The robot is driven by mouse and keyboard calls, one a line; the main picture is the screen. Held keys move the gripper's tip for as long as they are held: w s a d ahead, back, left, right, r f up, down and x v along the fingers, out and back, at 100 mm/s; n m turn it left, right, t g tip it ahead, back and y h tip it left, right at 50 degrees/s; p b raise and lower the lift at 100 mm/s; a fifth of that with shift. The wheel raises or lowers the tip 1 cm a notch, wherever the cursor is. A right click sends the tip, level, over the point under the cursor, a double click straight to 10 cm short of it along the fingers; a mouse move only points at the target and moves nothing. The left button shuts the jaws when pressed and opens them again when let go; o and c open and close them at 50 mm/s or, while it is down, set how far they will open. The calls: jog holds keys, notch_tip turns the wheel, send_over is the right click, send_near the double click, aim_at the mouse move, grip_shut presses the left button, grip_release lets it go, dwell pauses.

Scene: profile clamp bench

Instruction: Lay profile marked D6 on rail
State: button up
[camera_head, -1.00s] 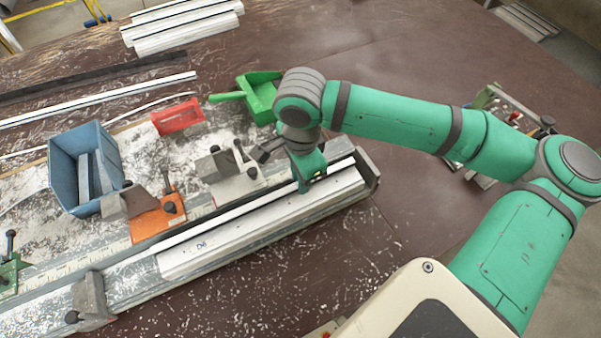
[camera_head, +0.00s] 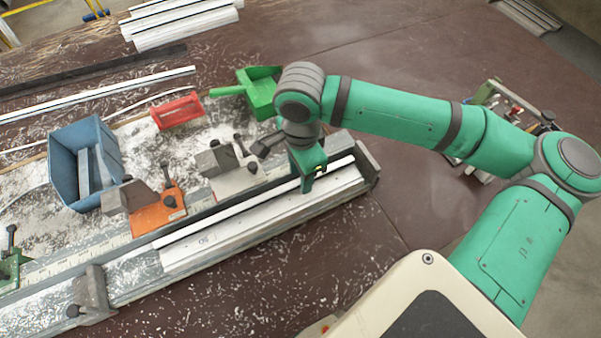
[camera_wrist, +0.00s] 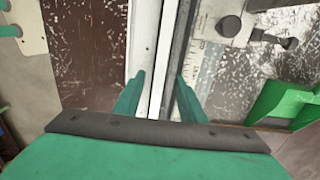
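The white profile marked D6 (camera_head: 230,236) lies lengthwise along the front of the bench assembly, its mark near the left end. A narrow white strip (camera_head: 240,207) runs along its back edge, beside a dark rail edge (camera_head: 220,208). I cannot tell whether strip and profile are one piece. My gripper (camera_head: 307,188) points down at the right part of the strip. In the wrist view, its fingers (camera_wrist: 160,92) stand apart on either side of the narrow strip (camera_wrist: 165,50), with visible gaps. The broader white face (camera_wrist: 142,40) lies left of it.
An orange clamp (camera_head: 157,215) and a grey clamp (camera_head: 236,182) stand behind the rail. An end stop (camera_head: 367,160) is at right, a grey block (camera_head: 92,292) at front left. A blue bin (camera_head: 75,170), red tray (camera_head: 178,112) and green scoop (camera_head: 262,95) lie behind.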

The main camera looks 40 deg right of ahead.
notch_tip(320, 180, up, 10)
jog(key=shift+r, duration=0.2)
dwell(0.4)
